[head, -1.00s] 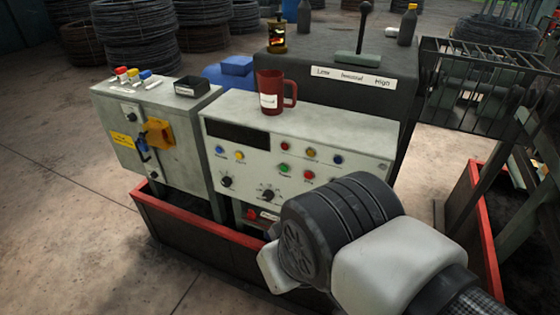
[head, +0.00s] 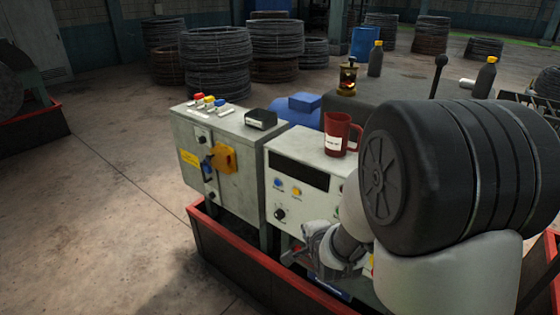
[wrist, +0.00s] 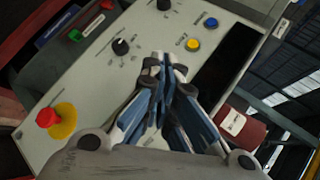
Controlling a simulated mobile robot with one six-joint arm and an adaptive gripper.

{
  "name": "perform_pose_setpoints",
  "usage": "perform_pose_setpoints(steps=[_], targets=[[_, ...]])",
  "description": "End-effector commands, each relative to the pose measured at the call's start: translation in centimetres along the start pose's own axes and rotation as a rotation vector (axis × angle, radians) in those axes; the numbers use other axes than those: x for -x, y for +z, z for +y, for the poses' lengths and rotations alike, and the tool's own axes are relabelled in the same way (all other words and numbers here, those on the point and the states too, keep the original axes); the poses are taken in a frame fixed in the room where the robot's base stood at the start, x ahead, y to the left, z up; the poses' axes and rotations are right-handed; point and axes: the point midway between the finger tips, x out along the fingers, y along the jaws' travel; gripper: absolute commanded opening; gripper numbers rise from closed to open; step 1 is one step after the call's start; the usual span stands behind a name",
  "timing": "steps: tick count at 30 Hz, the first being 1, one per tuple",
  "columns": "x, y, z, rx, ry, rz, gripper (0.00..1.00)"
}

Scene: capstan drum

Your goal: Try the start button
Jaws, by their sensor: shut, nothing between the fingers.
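The pale control panel (head: 300,175) faces me below a red mug. In the wrist view the panel (wrist: 70,82) shows a blue button (wrist: 210,22), a yellow button (wrist: 193,44), a black knob (wrist: 120,46) and a red mushroom button (wrist: 48,117) on a yellow base. A green button (wrist: 75,35) and a red one (wrist: 106,4) show past the panel's edge. I cannot read which is the start button. My gripper (wrist: 165,68) is shut and empty, in front of the panel between the knob and the yellow button. Contact cannot be told. My arm hides the panel's right part in the head view.
The red mug (head: 337,135) stands on top of the panel, close to my arm. A grey switch cabinet (head: 225,155) stands at left. A red-rimmed tray (head: 235,246) runs below. Floor at left is clear; wire coils (head: 215,65) stand behind.

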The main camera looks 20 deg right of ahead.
Motion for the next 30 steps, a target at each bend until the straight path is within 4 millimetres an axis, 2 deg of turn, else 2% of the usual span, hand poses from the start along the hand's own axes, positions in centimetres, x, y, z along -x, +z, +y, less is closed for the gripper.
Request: perform_pose_setpoints(steps=[1,3,9,23,30], targets=[[-1.6,-0.5,1.2,-0.096,-0.019,0.011,0.0],[-3.0,-1.1,1.9,-0.22,-0.067,0.022,0.0],[-5.0,-2.0,3.4,-0.439,-0.16,0.026,0.0],[-5.3,-2.2,3.5,-0.485,-0.184,0.023,0.0],[-6.4,-3.7,2.8,-0.486,-0.184,0.025,0.0]])
